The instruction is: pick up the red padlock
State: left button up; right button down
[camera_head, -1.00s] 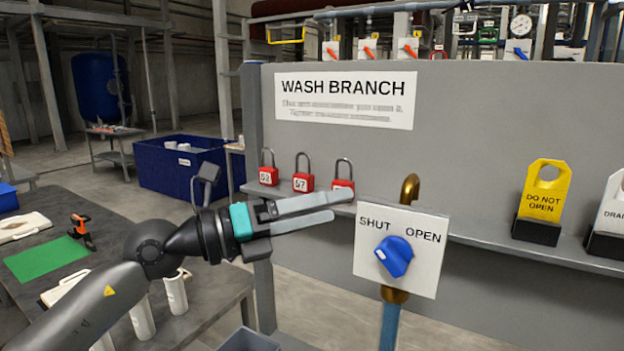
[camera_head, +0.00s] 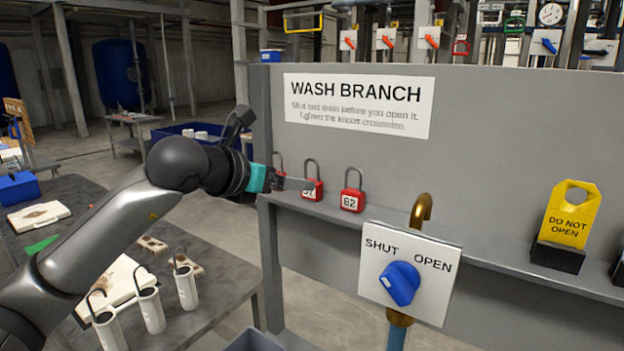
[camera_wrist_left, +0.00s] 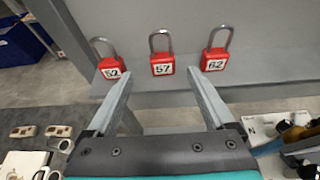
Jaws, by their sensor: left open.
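Three red padlocks with upright grey shackles stand in a row on the grey shelf (camera_head: 470,244). The left padlock (camera_wrist_left: 111,68) has a label that is hard to read; it is partly hidden behind my gripper in the head view. The middle padlock (camera_head: 313,192) is labelled 57 and also shows in the wrist view (camera_wrist_left: 161,58). The right padlock (camera_head: 352,201) is labelled 62, also in the wrist view (camera_wrist_left: 214,53). My left gripper (camera_wrist_left: 159,76) is open and empty. Its fingers point toward the shelf, with padlock 57 between their lines, apparently short of it. My right gripper is not in view.
A white panel with a blue SHUT/OPEN knob (camera_head: 401,284) stands in front of the shelf, right of the padlocks. A yellow DO NOT OPEN tag (camera_head: 568,215) stands farther right. The work table (camera_head: 215,265) with white canisters (camera_head: 150,309) lies below my left arm.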

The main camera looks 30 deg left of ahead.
aim_at(312, 179)
pick_arm(q)
jog(key=shift+p+x, duration=1.5)
jog(key=shift+x, duration=3)
jog(key=shift+s+d+f, duration=0.1)
jog(key=shift+d+f, duration=0.05)
jog(key=shift+d, duration=0.05)
grip_shut()
